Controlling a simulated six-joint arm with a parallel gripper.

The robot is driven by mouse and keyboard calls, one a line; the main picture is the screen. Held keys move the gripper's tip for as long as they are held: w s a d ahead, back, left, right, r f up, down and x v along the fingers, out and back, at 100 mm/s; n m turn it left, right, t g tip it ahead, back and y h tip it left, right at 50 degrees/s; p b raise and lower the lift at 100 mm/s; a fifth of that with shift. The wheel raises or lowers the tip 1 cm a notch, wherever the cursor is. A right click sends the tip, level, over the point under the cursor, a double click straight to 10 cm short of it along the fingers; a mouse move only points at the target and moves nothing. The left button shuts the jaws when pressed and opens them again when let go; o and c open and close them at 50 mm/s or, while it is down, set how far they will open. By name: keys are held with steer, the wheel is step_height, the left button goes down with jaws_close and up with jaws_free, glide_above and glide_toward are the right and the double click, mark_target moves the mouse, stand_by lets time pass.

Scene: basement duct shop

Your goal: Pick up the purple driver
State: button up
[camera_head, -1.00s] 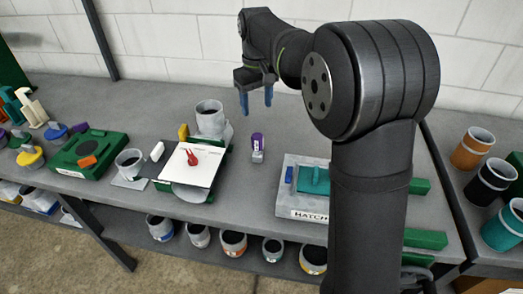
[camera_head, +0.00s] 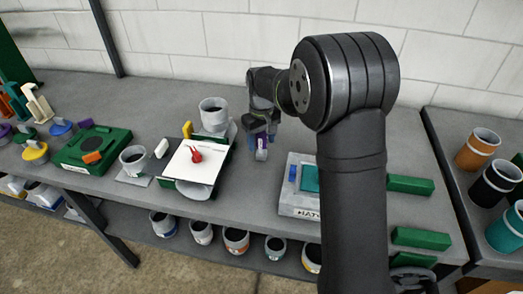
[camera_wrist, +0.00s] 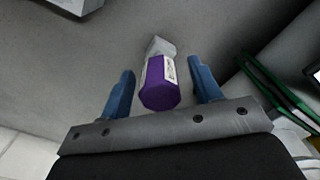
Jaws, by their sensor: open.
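The purple driver (camera_wrist: 160,95) stands out in the wrist view, with a purple grip, a white label and a grey end pointing away from my gripper. My gripper (camera_wrist: 162,88) is open, with one blue finger on each side of the driver's purple end and a visible gap on both sides. In the head view the driver (camera_head: 261,154) is on the grey bench, partly hidden by my gripper (camera_head: 262,138), which is right above and around it.
A white board with a red piece (camera_head: 195,153) and a grey cup (camera_head: 214,116) stand left of the driver. A grey HATCH box (camera_head: 299,204) is to its right. Green blocks (camera_head: 410,185) lie farther right. The bench behind the driver is clear.

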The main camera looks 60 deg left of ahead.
step_height(320, 180, down, 2)
steer(key=shift+f, duration=0.1)
steer(key=c, duration=1.1)
steer(key=shift+r, duration=0.2)
step_height(320, 180, up, 4)
steer(key=shift+r, duration=0.1)
steer(key=w+d+r, duration=0.2)
steer(key=d, duration=0.1)
steer(key=w+d+r, duration=0.2)
steer(key=w+d, duration=0.1)
steer(key=w+d+r, duration=0.2)
steer(key=d, duration=0.1)
steer(key=shift+w+r, duration=0.15)
steer(key=shift+r, duration=0.1)
